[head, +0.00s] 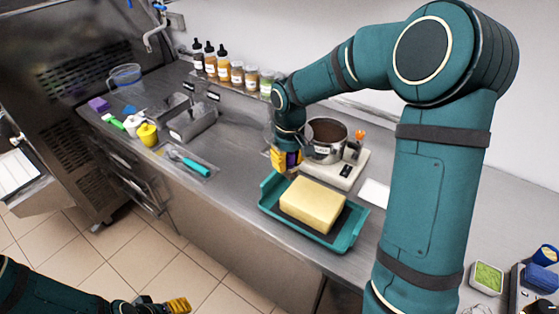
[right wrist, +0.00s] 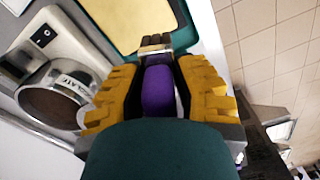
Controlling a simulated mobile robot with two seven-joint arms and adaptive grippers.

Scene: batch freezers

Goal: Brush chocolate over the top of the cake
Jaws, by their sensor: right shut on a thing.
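The cake (head: 312,204) is a plain pale yellow block on a teal tray (head: 268,206); the top seen in the head view looks evenly yellow. The steel chocolate pot (head: 326,150), with dark brown contents, stands behind it; its label shows in the right wrist view (right wrist: 72,86). My right gripper (head: 287,160) is shut on a purple-handled brush (right wrist: 158,92), above the counter between pot and cake. The brush's bristle end points towards the cake side; its tip is hard to make out. My left gripper (head: 165,304) is low at the bottom edge, away from the counter, partly cut off.
The pot stands on a white appliance (head: 347,172) beside the tray. Several bottles and jars (head: 222,66) line the back shelf. A teal-handled tool (head: 190,163) lies on a mat to the left. A white card (head: 375,193) lies right of the tray.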

